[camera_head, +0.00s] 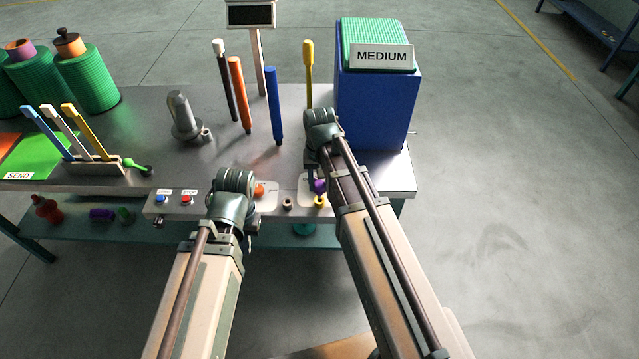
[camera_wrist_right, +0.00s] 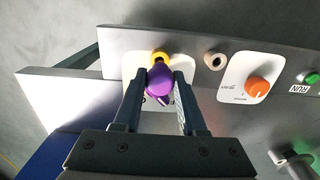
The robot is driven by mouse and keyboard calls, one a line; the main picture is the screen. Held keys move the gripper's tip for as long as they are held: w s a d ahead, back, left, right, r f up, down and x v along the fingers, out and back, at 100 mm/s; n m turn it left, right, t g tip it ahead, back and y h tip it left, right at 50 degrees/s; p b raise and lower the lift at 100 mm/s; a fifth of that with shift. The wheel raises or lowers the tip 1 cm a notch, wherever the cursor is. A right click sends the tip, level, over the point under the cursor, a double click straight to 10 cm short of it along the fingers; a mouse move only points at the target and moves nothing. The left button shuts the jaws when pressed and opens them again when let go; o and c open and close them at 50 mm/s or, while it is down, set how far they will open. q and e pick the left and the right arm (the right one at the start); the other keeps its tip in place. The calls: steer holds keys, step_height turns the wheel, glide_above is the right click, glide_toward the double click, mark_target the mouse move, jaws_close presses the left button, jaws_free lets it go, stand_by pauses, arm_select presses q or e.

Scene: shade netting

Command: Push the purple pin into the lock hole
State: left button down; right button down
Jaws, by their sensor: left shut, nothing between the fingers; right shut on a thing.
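The purple pin (camera_wrist_right: 159,82) has a rounded purple head and sits between the two fingertips of my right gripper (camera_wrist_right: 160,76) in the right wrist view. In the head view the pin (camera_head: 319,186) shows beside my right gripper (camera_head: 314,182), low at the bench's front panel. A yellow collar (camera_wrist_right: 161,56) lies right beside the pin's head on a white plate (camera_wrist_right: 133,66). The lock hole is not clearly seen; the pin and fingers cover part of the plate. My left gripper (camera_head: 246,226) is shut and empty near the panel's front edge, partly hidden by its wrist.
An orange knob (camera_wrist_right: 257,87) and a beige ring (camera_wrist_right: 214,60) are near the pin. A blue button (camera_head: 161,199) and red button (camera_head: 186,200) are on the panel's left. A blue box (camera_head: 375,110) stands behind my right arm. Several upright tools stand at the bench's back.

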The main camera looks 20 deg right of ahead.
mark_target(320, 191)
steer(key=shift+f+b, duration=1.05)
stand_by(1.1)
steer(key=shift+f+b, duration=0.65)
steer(key=shift+f, duration=0.05)
steer(key=shift+c, duration=1.9)
jaws_free()
steer(key=shift+r, duration=0.1)
steer(key=shift+r, duration=0.1)
step_height(320, 191, up, 14)
steer(key=p, duration=1.4)
steer(key=shift+f, duration=0.2)
steer(key=s+a+n+h, duration=0.1)
steer(key=s+a+n, duration=0.6)
steer(key=s+a, duration=0.3)
steer(key=s, duration=0.4)
steer(key=shift+s+a, duration=0.15)
steer(key=shift+a, duration=0.1)
